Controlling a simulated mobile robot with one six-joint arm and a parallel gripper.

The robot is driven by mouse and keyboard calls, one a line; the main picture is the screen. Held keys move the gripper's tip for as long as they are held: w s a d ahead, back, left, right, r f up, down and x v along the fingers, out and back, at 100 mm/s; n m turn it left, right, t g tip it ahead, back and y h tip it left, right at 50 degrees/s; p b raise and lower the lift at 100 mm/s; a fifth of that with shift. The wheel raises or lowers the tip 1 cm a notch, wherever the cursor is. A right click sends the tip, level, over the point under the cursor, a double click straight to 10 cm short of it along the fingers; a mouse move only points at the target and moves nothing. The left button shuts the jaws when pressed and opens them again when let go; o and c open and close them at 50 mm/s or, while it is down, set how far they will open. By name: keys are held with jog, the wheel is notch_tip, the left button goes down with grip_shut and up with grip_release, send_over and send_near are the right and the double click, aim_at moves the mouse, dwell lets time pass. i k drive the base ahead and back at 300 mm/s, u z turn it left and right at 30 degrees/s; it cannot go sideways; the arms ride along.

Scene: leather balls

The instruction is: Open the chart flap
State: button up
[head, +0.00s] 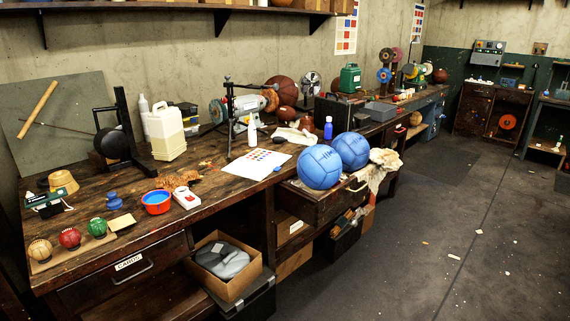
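A sheet with rows of coloured dots (239,167) lies flat on the wooden bench (215,185), near its front edge. A chart of coloured squares (346,32) hangs on the concrete wall at the back. A second, smaller chart (417,22) hangs farther along the wall to the right. I cannot tell which of these has the chart flap, and no raised flap is visible. My gripper is not in view.
Two blue balls (320,167) sit over a pulled-out drawer (315,204) right of the dotted sheet. A blue bottle (328,127), a white jug (165,131) and a red-and-blue bowl (157,202) stand on the bench. The dark floor (430,235) at right is mostly clear.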

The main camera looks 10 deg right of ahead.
aim_at(254, 169)
jog(key=u, duration=0.05)
jog(key=i, duration=0.85)
jog(key=z, duration=0.05)
